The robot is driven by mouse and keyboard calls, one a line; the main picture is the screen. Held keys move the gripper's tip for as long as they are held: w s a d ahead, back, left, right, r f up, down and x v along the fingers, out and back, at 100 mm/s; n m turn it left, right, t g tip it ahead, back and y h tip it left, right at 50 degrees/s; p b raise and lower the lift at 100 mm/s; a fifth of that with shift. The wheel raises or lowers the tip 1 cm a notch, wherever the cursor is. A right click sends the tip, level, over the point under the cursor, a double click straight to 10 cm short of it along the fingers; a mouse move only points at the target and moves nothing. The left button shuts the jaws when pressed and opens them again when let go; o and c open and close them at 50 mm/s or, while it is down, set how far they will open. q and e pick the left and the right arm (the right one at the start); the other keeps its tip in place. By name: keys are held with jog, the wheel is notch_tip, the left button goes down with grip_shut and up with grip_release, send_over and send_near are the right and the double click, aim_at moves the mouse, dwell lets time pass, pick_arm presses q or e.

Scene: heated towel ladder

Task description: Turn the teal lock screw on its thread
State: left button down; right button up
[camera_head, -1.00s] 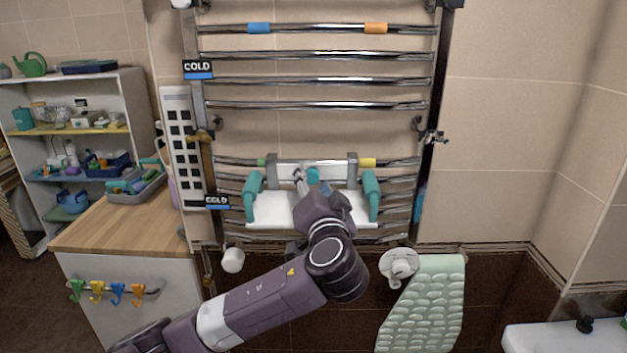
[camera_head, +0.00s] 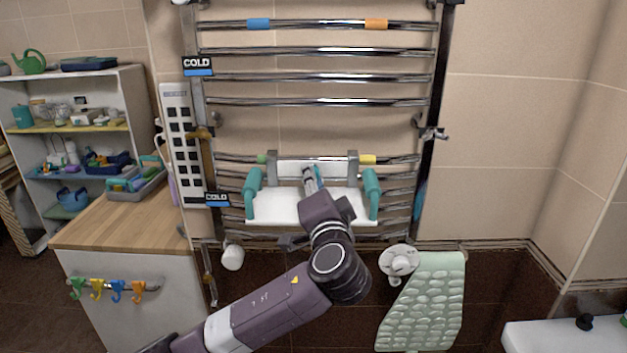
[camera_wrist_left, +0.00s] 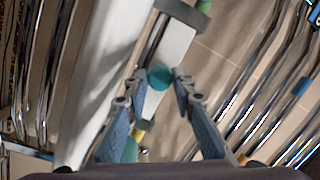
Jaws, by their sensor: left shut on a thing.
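The teal lock screw (camera_wrist_left: 160,78) shows as a round teal head between my left gripper's fingertips in the left wrist view. It sits at the middle of a pale bracket plate on the towel ladder. My left gripper (camera_head: 314,178) is shut on it and hides most of it in the head view. The white shelf (camera_head: 272,208) with its teal padded arms (camera_head: 252,194) hangs on the lower rungs around the gripper. The screw's thread is hidden. My right gripper is not in view.
Chrome rungs (camera_head: 320,102) of the towel ladder run above and behind the gripper. A green bath mat (camera_head: 428,300) hangs at lower right. A wooden-topped cabinet (camera_head: 110,215) stands at left. The tiled wall right of the ladder is bare.

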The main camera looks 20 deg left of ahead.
pick_arm(q)
jog(key=shift+m, duration=0.7)
jog(key=shift+r, duration=0.1)
jog(key=c, duration=1.6)
grip_release()
jog(key=shift+s, duration=0.1)
jog(key=shift+s+d, duration=0.25)
jog(key=shift+s, duration=0.05)
jog(key=v, duration=1.1)
jog(key=shift+s, duration=0.1)
jog(key=shift+f, duration=0.25)
